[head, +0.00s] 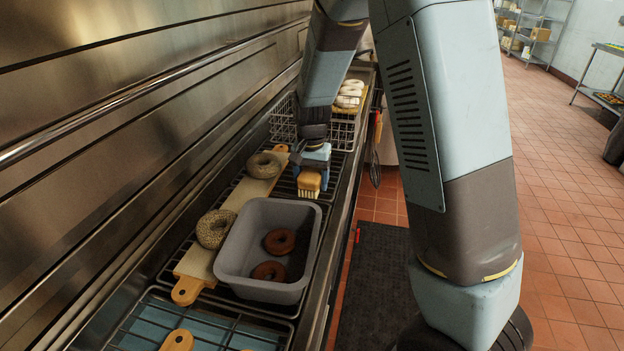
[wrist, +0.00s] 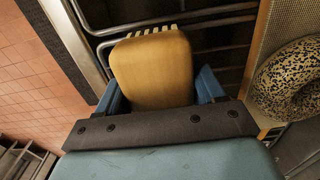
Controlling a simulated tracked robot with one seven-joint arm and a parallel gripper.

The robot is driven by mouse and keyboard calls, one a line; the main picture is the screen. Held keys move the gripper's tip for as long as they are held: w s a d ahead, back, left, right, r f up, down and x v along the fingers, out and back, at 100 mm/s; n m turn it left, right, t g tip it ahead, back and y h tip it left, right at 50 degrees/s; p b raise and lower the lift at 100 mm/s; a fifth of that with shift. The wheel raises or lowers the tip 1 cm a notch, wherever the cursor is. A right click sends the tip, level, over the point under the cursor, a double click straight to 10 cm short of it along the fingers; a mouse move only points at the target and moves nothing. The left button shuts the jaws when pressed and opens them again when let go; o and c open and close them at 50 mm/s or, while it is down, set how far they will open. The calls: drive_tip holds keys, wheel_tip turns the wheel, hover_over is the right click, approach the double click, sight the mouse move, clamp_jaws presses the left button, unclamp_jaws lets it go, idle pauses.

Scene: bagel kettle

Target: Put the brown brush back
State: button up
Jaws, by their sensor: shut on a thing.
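The brown brush (head: 309,181) is a tan-brown block with pale bristles along its lower edge. My gripper (head: 313,170) is shut on it, above the dark wire rack beside the seeded bagels. In the wrist view the brush (wrist: 152,70) sits between the two blue fingers of my gripper (wrist: 158,90), with its bristles toward the top of the picture. I cannot tell whether the bristles touch the rack.
A grey bin (head: 268,213) with two brown bagels stands in front of my gripper. Left of it, wooden boards (head: 250,190) hold seeded bagels (head: 264,165). A wire basket (head: 283,118) and pale bagels (head: 349,96) lie behind. The tiled floor is to the right.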

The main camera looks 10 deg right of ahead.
sight(314, 171)
drive_tip(key=shift+f, duration=0.1)
drive_tip(key=o, duration=1)
wheel_tip(314, 171, up, 12)
drive_tip(key=shift+s+d+r, duration=0.25)
drive_tip(key=shift+d+r, duration=0.05)
drive_tip(key=shift+r, duration=0.15)
drive_tip(key=s+d+r+n+t+y, duration=0.1)
drive_tip(key=s+d+r+n+t, duration=0.15)
drive_tip(key=s+d+r, duration=0.75)
drive_tip(key=s+d+r+n+t+h, duration=0.1)
drive_tip(key=s+d+n+t, duration=0.1)
drive_tip(key=s, duration=1.4)
drive_tip(key=shift+d+r+t, duration=0.2)
drive_tip(key=shift+d+t, duration=0.3)
drive_tip(key=shift+t, duration=0.05)
